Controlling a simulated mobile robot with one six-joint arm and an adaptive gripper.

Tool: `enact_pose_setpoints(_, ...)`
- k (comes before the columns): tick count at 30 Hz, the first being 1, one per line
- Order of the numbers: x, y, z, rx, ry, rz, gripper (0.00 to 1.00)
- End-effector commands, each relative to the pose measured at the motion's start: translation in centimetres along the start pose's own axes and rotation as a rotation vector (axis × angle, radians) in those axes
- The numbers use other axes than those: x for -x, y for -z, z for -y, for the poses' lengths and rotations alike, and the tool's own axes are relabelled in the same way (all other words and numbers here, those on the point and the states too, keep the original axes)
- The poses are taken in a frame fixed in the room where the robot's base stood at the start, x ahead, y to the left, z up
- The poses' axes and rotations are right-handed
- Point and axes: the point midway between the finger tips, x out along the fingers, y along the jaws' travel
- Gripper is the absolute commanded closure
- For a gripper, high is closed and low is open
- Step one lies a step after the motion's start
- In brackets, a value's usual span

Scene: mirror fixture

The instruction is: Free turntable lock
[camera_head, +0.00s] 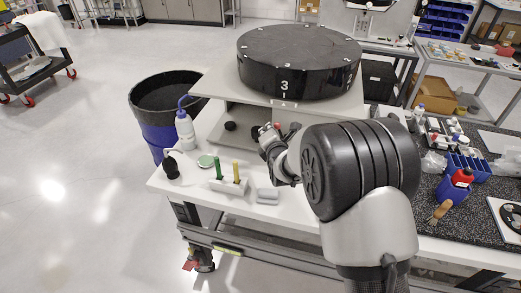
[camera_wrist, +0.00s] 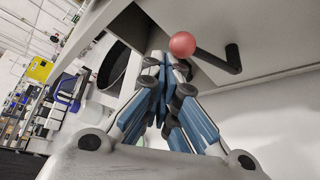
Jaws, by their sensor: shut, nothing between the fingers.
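The black round turntable (camera_head: 300,60) with a white 3 on its side sits on a raised grey shelf. A lock lever (camera_wrist: 222,60) with a red ball knob (camera_wrist: 182,45) sticks out under the shelf in the wrist view. In the head view my gripper (camera_head: 266,132) is under the shelf's front edge, partly hidden by my arm.
A grey block (camera_head: 268,195) lies nearby. A blue-black bin (camera_head: 165,105) stands left. Bottles and trays crowd the right bench.

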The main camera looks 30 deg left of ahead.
Motion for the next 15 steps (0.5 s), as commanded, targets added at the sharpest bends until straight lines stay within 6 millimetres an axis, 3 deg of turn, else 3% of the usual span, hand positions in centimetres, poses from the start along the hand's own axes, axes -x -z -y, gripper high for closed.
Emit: enact_pose_setpoints(15,1.4,-2.5,0.5,0.0,-0.001,0.001,1.0)
